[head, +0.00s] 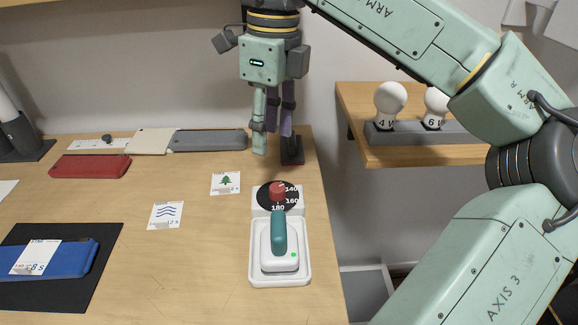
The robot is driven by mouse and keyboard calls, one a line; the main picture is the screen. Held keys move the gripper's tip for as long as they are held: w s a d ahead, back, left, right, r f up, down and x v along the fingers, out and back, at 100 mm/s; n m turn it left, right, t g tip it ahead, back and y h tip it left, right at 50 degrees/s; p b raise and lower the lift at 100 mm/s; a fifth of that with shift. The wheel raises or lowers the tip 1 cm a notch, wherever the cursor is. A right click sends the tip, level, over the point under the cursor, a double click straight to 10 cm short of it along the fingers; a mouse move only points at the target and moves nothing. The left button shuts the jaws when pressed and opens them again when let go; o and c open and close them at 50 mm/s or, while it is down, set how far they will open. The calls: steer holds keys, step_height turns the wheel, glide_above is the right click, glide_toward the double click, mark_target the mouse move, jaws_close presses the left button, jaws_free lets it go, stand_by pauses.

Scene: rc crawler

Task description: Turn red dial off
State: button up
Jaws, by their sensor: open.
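The red dial (277,192) sits on a black round scale (291,205) with white numbers 140, 160 and 180 showing. The scale is at the back end of a white base (305,272) near the table's right edge. A white device with a teal handle (279,232) rests on the base, in front of the dial. Its handle hides part of the scale. My gripper (275,155) points down behind the dial, apart from it. Its fingers are spread, with nothing seen between them.
A dark upright object with a red-brown foot (292,158) stands beside my gripper's fingers. A tree card (226,183) and a wave card (166,215) lie left of the dial. Red (90,166) and grey (210,140) cases lie farther back. A shelf (400,155) holds bulbs at right.

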mark_target(278, 187)
steer(key=shift+h, duration=0.3)
steer(key=f, duration=0.3)
steer(key=f+p, duration=0.1)
steer(key=f, duration=0.3)
steer(key=d+f, duration=0.1)
steer(key=f, duration=0.2)
steer(key=shift+s+f, duration=0.2)
steer(key=shift+f, duration=0.2)
steer(key=shift+c, duration=0.3)
jaws_close()
